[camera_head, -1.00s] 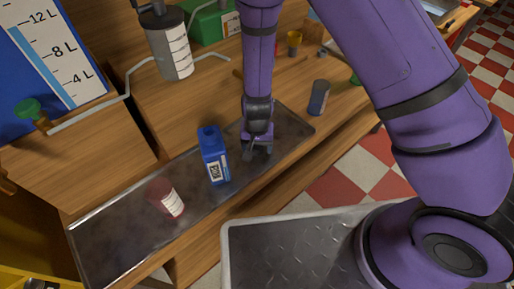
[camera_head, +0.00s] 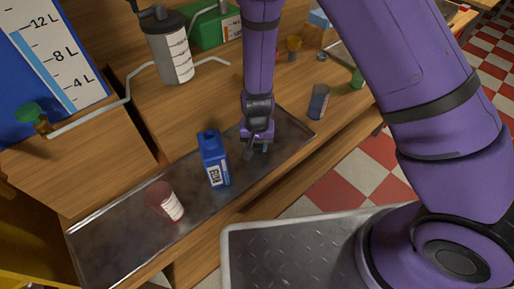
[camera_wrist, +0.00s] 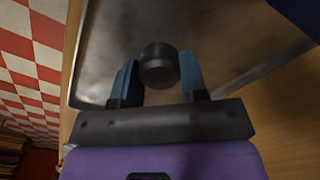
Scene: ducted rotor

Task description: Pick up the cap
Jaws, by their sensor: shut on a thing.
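The cap is a small dark round piece (camera_wrist: 159,65) between the two fingers of my gripper (camera_wrist: 160,82) in the wrist view. My gripper is shut on it, over the metal tray. In the head view my gripper (camera_head: 256,150) is over the right part of the tray, just right of the blue bottle (camera_head: 214,160). The cap cannot be made out there, hidden by the gripper or too small. The blue bottle stands upright on the tray and its top shows dark.
The long metal tray (camera_head: 110,240) lies along the bench front. A red-and-white labelled cup (camera_head: 164,200) stands on it left of the bottle. A dark grey can (camera_head: 318,101) stands right of the tray. A tank with a pipe (camera_head: 174,50) stands behind.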

